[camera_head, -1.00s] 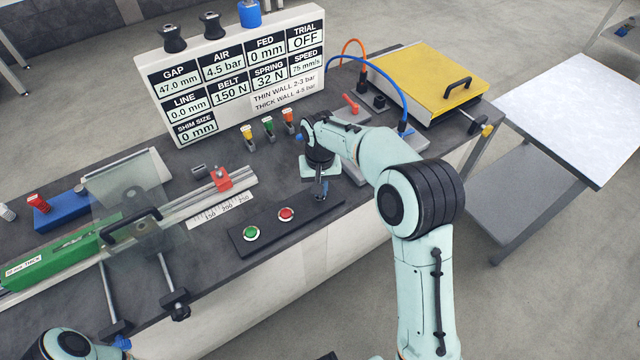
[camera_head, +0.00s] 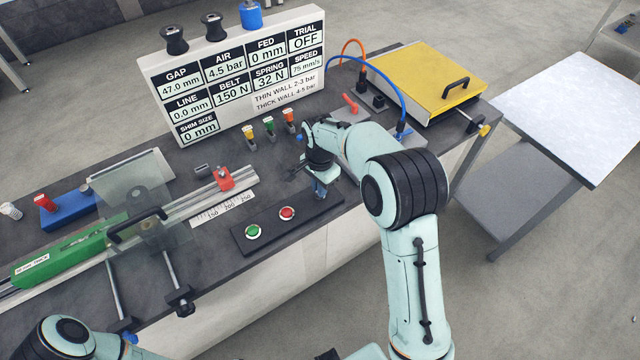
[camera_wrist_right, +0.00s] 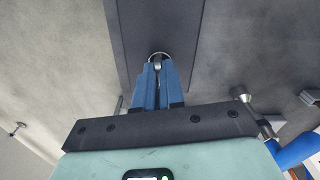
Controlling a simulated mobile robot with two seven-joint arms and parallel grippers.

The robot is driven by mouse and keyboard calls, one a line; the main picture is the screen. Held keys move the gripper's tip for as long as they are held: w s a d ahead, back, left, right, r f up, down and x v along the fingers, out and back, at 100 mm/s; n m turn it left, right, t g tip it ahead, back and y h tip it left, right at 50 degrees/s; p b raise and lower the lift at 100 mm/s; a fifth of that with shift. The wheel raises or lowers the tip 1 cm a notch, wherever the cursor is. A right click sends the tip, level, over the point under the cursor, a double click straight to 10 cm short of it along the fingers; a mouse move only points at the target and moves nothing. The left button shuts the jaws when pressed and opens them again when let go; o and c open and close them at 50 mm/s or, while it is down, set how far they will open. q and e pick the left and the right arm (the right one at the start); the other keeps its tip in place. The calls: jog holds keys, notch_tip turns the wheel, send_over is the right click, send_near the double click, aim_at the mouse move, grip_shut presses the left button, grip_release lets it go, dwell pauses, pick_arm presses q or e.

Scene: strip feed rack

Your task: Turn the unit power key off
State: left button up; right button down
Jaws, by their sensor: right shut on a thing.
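The unit power key is mostly hidden by my right gripper. A round metal collar with a small pale piece, which looks like the key, shows at the fingertips in the right wrist view (camera_wrist_right: 158,56). It sits on the dark button panel (camera_head: 270,220), which also carries a green button (camera_head: 253,232) and a red button (camera_head: 287,213). My right gripper (camera_head: 320,192) points down at the panel's right end, its blue fingers closed on the key. In the right wrist view the fingertips (camera_wrist_right: 157,68) meet at the collar. The key's exact angle cannot be told. My left gripper is out of view.
A display board (camera_head: 240,75) stands behind, with TRIAL reading OFF. Yellow, green and red-topped parts (camera_head: 269,127) stand behind the panel. A rail with a red stop (camera_head: 223,178) lies to the left. A yellow-lidded box (camera_head: 425,72) and blue hose are to the right.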

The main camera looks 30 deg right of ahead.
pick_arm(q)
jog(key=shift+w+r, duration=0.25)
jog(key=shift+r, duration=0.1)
pick_arm(e)
jog(key=shift+m, duration=1.1)
jog(key=c, duration=1.2)
grip_release()
jog(key=shift+c, duration=0.2)
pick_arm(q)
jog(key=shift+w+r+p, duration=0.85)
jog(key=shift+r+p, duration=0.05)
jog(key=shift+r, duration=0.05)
pick_arm(e)
notch_tip(320, 180, up, 14)
jog(key=shift+f, duration=0.25)
